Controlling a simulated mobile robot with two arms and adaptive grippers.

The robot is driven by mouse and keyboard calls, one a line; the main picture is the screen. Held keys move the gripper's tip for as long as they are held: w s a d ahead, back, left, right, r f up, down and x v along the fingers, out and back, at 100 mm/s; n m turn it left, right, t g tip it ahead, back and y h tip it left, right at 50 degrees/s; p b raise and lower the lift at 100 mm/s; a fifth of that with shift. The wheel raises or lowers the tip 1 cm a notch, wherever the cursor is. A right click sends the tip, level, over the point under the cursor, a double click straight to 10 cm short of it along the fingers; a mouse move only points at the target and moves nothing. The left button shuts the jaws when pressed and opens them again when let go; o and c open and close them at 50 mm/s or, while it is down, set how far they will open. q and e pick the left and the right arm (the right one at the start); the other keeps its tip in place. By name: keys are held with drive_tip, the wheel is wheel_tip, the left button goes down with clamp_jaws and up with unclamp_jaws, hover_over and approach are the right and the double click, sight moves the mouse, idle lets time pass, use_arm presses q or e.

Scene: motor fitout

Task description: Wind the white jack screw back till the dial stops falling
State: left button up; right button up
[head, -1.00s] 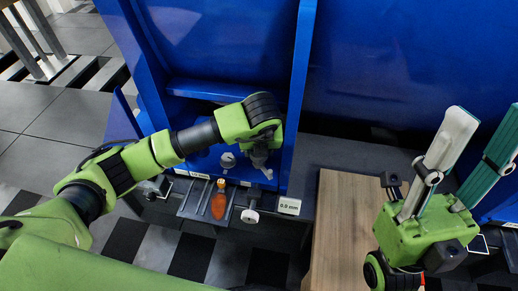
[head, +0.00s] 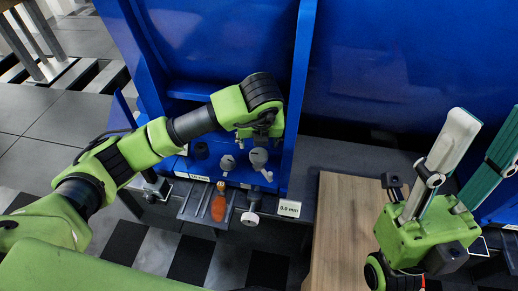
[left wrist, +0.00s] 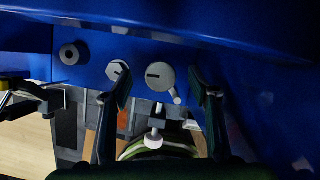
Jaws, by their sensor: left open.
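The white jack screw (head: 249,218) sticks out toward me at the front edge of the blue frame, with a white round head on a grey stem. It also shows in the left wrist view (left wrist: 153,140), below a grey slotted disc (left wrist: 160,77) with a small lever. A small white readout plate (head: 289,208) right of the screw seems to read 0.0 mm. No needle dial is clear to me. My left gripper (head: 258,135) is open and empty above the disc, apart from the screw. My right gripper (head: 486,118) is raised at the right, its fingers apart and empty.
A smaller slotted disc (head: 228,162) and a dark ring (head: 201,150) sit left of the larger disc. An orange-handled tool (head: 219,205) lies on a dark tray (head: 193,203). Blue side walls flank the bay. A wooden board (head: 342,225) lies to the right.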

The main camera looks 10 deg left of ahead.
sight(259, 156)
use_arm(q)
wheel_tip(259, 156, up, 5)
drive_tip(key=shift+r, duration=0.2)
drive_tip(key=shift+f, duration=0.1)
idle(1.9)
